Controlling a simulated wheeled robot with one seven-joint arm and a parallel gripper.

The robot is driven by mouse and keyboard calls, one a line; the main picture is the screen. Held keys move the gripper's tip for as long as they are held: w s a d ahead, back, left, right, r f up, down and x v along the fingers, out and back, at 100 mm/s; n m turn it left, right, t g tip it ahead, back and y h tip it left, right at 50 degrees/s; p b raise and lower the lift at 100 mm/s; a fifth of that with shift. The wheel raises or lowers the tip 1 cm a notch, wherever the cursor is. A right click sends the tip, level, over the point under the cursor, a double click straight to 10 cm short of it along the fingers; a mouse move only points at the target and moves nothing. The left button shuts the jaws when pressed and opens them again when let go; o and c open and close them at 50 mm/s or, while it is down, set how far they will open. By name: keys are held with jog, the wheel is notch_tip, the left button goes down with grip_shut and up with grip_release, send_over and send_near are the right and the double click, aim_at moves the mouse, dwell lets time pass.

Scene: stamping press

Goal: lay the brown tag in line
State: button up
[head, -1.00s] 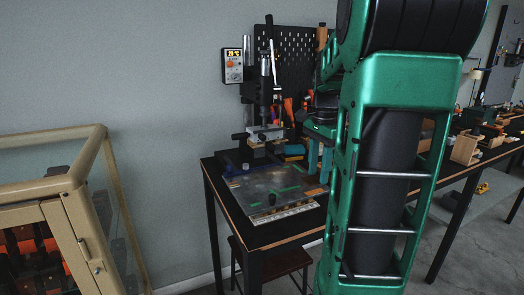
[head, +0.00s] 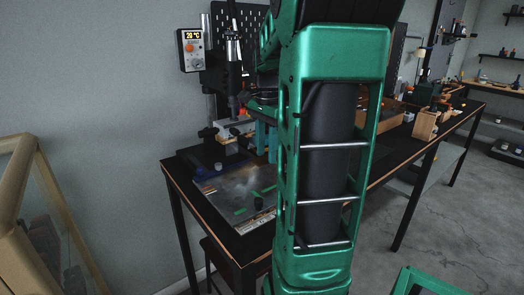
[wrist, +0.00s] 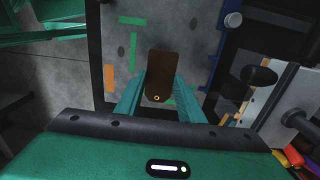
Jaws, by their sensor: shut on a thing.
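The brown tag (wrist: 161,72) is in the wrist view, a flat dark-brown piece with rounded corners and a small ringed hole at its near end. My gripper (wrist: 160,94) is shut on it, one teal finger on each side. The tag is over the grey metal plate (wrist: 187,28); I cannot tell its height above it. In the head view the plate (head: 226,196) lies on the table beside the press, and my arm hides the gripper's tips and the tag.
Green strips (wrist: 130,20) and an orange piece (wrist: 109,78) lie on the plate. The press (head: 233,75) and controller (head: 191,50) stand behind. A glass-sided cabinet (head: 35,200) is at left.

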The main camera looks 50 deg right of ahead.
aim_at(266, 158)
jog(key=shift+f, duration=0.15)
jog(key=shift+f, duration=1.6)
jog(key=shift+f, duration=1.25)
jog(key=o, duration=1)
jog(key=shift+c, duration=0.5)
jog(key=shift+c, duration=0.4)
